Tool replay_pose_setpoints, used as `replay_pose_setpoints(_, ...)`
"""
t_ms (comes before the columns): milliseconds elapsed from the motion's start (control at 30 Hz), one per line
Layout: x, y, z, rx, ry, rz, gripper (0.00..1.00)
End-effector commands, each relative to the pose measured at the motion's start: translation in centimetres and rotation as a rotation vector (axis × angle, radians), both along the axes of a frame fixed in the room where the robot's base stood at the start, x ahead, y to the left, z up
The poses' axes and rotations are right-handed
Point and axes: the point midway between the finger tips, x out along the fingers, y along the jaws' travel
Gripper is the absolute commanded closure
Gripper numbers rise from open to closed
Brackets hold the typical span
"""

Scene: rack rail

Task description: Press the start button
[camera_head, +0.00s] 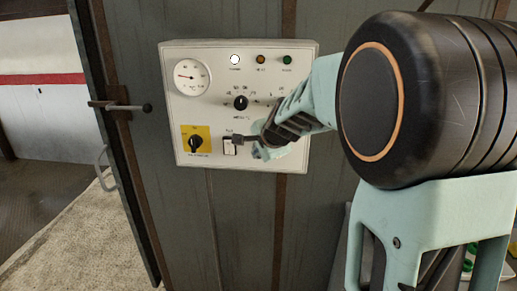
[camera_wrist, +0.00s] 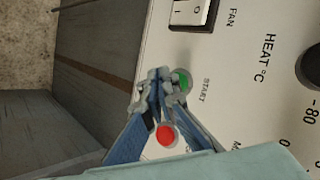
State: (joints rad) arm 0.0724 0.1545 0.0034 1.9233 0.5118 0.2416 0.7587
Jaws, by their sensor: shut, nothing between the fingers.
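The start button is a green round button (camera_wrist: 184,80) beside the printed word START in the wrist view. My gripper (camera_wrist: 159,84) is shut and empty, and its fingertips overlap the left side of the button in that view. I cannot tell whether they touch it. In the camera_head view my gripper (camera_head: 243,142) is in front of the lower middle of the white control panel (camera_head: 215,110), and the start button is hidden behind it.
A red round button (camera_wrist: 166,136) shows between my gripper's links. A FAN rocker switch (camera_wrist: 195,12) is close by. The panel also has a black knob (camera_head: 240,103), a yellow-backed rotary switch (camera_head: 196,141), a gauge (camera_head: 187,77) and lamps. A door handle (camera_head: 125,106) sticks out left.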

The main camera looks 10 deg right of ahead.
Motion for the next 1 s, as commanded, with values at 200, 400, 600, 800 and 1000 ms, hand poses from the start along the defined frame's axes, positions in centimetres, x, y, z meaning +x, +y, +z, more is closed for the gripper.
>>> replay_pose_setpoints(200,0.00,0.00,0.00,0.000,0.000,0.000,1.00)
replay_pose_setpoints(400,0.00,0.00,0.00,0.000,0.000,0.000,1.00)
replay_pose_setpoints(600,0.10,-0.04,-0.01,0.000,0.000,0.000,1.00)
replay_pose_setpoints(800,0.71,-0.22,-0.01,0.000,0.000,0.000,1.00)
replay_pose_setpoints(1000,0.82,-0.27,0.02,0.000,0.000,0.000,1.00)
